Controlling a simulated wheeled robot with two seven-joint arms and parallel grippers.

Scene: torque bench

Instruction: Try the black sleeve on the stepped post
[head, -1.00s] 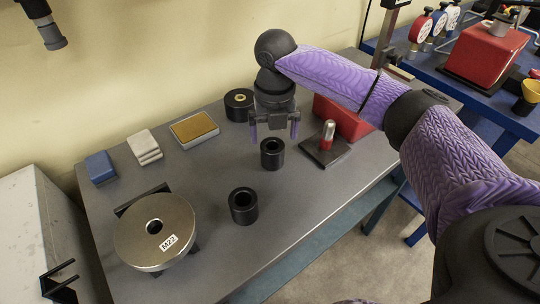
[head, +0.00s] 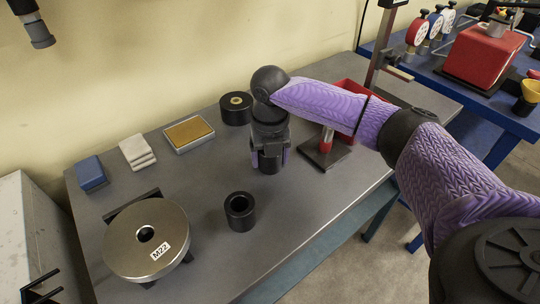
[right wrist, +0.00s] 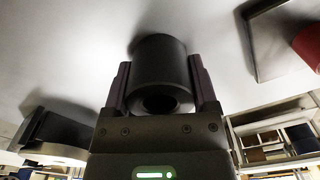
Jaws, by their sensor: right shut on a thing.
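One black sleeve (head: 270,166) stands upright on the grey bench under my right gripper (head: 270,160). In the right wrist view the sleeve (right wrist: 160,65) sits between the two fingers (right wrist: 160,92), which are shut on it, with its dark bore facing the camera. A second black sleeve (head: 240,211) stands free nearer the front, its bore open upward. My left gripper is not seen.
A metal disc marked M22 (head: 125,235) lies at front left. A black round piece with a brass centre (head: 236,107), a tan-topped box (head: 188,133), white blocks (head: 137,152) and a blue block (head: 91,173) line the back. A red bin (head: 352,94) is behind the post.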

